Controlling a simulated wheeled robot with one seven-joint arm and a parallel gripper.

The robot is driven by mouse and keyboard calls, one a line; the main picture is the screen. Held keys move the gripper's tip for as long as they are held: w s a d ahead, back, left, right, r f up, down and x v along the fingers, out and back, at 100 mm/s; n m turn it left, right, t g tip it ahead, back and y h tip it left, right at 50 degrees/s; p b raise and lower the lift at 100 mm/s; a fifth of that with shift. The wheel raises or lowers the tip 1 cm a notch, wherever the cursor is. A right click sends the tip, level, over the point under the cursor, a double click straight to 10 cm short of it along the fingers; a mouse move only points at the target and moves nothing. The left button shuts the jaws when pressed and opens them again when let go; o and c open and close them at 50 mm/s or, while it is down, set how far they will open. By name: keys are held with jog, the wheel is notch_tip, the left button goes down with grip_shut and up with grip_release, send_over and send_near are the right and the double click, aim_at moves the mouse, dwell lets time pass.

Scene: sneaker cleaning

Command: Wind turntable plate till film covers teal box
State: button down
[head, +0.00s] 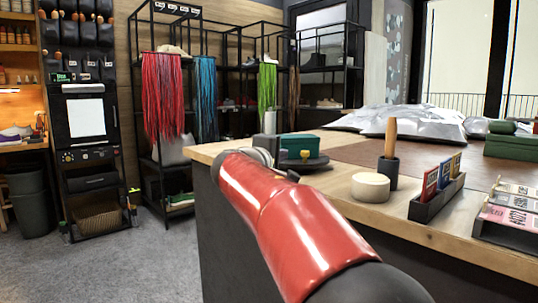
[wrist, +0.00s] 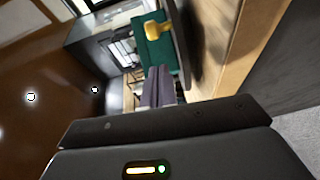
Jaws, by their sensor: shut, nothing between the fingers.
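The teal box (head: 302,142) sits on the dark round turntable plate (head: 315,164) near the counter's left corner. A yellow piece shows on its near side. In the wrist view the teal box (wrist: 172,58) lies just beyond the fingers, with the yellow piece (wrist: 156,31) above them in the picture. My gripper (wrist: 157,72) is shut and empty, its tips overlapping the box in the picture; whether they touch it or the plate, I cannot tell. I cannot make out clear film on the box.
A pale upright cylinder (head: 270,122) stands behind the box. On the wooden counter (head: 440,230) are a cream round block (head: 370,187), a brush in a dark holder (head: 388,168) and a card rack (head: 437,197). A silvery crumpled sheet (head: 410,122) lies at the back.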

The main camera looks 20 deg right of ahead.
aim_at(302, 153)
jog(key=shift+s+d, duration=0.15)
jog(key=shift+d, duration=0.7)
jog(key=shift+s+d, duration=0.15)
jog(key=shift+d, duration=0.65)
jog(key=shift+s+d+f+b, duration=0.1)
jog(key=shift+s+d+b, duration=0.2)
jog(key=shift+d+b, duration=0.2)
jog(key=shift+s+d+b, duration=0.2)
jog(key=shift+d+b, duration=0.2)
jog(key=shift+d, duration=0.1)
jog(key=shift+s+d+b, duration=0.2)
jog(key=shift+d+b, duration=0.15)
jog(key=shift+d, duration=0.1)
jog(key=shift+s+d+b, duration=0.2)
jog(key=shift+d+b, duration=0.4)
jog(key=shift+d, duration=0.75)
jog(key=shift+d, duration=0.15)
